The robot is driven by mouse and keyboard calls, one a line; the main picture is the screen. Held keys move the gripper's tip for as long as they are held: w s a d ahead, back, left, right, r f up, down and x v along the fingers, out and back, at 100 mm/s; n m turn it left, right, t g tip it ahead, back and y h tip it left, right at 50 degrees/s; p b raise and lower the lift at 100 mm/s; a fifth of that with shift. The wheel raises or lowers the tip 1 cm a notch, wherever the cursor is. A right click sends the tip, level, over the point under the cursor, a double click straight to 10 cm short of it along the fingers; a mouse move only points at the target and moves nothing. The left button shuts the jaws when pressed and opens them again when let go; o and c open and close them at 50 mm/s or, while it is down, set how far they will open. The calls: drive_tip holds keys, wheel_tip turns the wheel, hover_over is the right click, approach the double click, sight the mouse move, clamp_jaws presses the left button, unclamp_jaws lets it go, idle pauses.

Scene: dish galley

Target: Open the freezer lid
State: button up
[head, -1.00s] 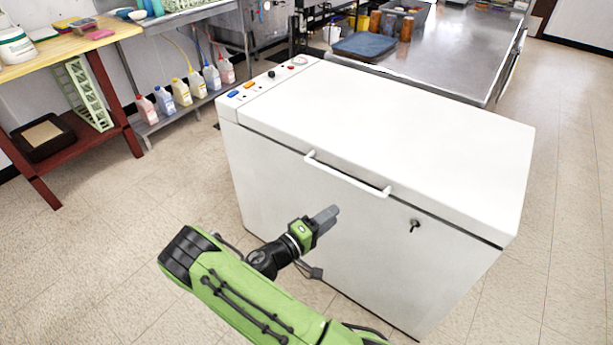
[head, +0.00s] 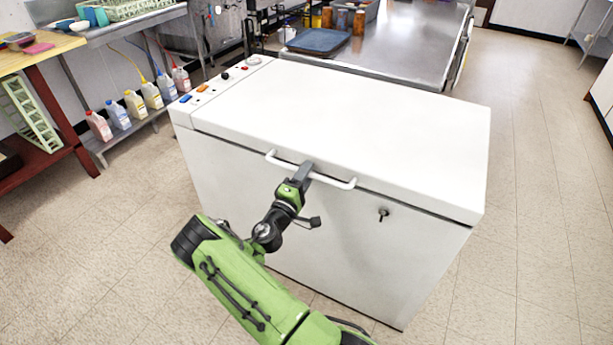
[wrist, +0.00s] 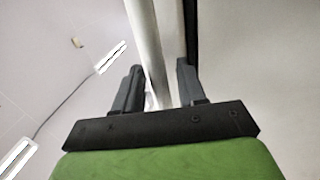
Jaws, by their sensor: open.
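The white chest freezer (head: 290,220) stands in front of me with its lid (head: 350,125) down. A white bar handle (head: 334,182) runs along the lid's front edge. My gripper (head: 305,168) is at the handle, a little left of its middle. In the wrist view, my gripper (wrist: 155,90) is open, and the handle bar (wrist: 146,42) passes between its two fingers. The bar looks nearer the left finger; whether it touches is hard to tell.
A key lock (head: 383,213) sits on the freezer's front, right of the handle. Control buttons (head: 202,88) line the lid's left end. A steel table (head: 400,45) stands behind, and bottles (head: 135,103) sit on a low shelf at left. The floor at right is clear.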

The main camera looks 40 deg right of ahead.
drive_tip(key=shift+w+d+r, duration=0.1)
drive_tip(key=shift+d, duration=0.15)
clamp_jaws()
drive_tip(key=shift+r, duration=0.1)
